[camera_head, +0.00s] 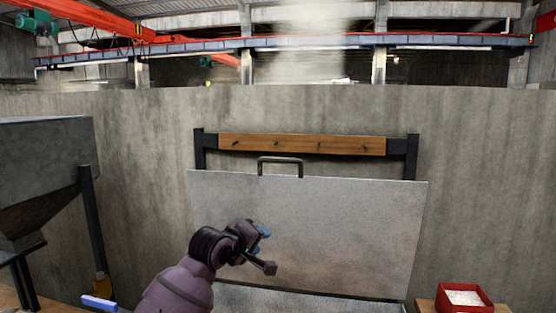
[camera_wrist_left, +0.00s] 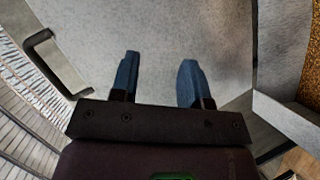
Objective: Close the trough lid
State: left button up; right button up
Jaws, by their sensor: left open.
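The trough lid (camera_head: 340,235) is a grey metal panel. It stands raised, close to upright, with a dark bar handle (camera_head: 280,160) on its top edge. A strip of the grey trough (camera_head: 300,302) shows below it. My left gripper (camera_head: 266,250) is open and empty in front of the lid's lower left part, below the handle. In the left wrist view, the blue fingers (camera_wrist_left: 160,75) are spread over the lid's grey face, with the handle (camera_wrist_left: 45,62) off to the left. I cannot tell whether a finger touches the lid. My right gripper is not in view.
A wooden rail with pegs (camera_head: 300,145) is behind the lid. A grey hopper (camera_head: 45,165) on dark legs stands at left. A red box of white grains (camera_head: 464,298) sits at lower right. Brown grain (camera_wrist_left: 297,45) shows at right in the wrist view.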

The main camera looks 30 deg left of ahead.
aim_at(276, 161)
pick_arm(q)
jog(key=w+a+r+n+t, duration=0.1)
jog(key=w+a+r+n, duration=0.1)
jog(key=r, duration=0.7)
jog(key=w+a+r+n+t, duration=0.1)
jog(key=w+r+n+t, duration=0.15)
jog(key=r, duration=0.75)
jog(key=shift+g+h, duration=0.3)
jog(key=shift+g, duration=0.05)
jog(key=w, duration=0.3)
jog(key=w+f+p, duration=0.1)
jog(key=w, duration=0.3)
jog(key=w+p, duration=0.1)
jog(key=w, duration=0.2)
jog(key=shift+w+d+f, duration=0.15)
jog(key=shift+d+f, duration=0.05)
jog(key=shift+f, duration=0.15)
grip_shut()
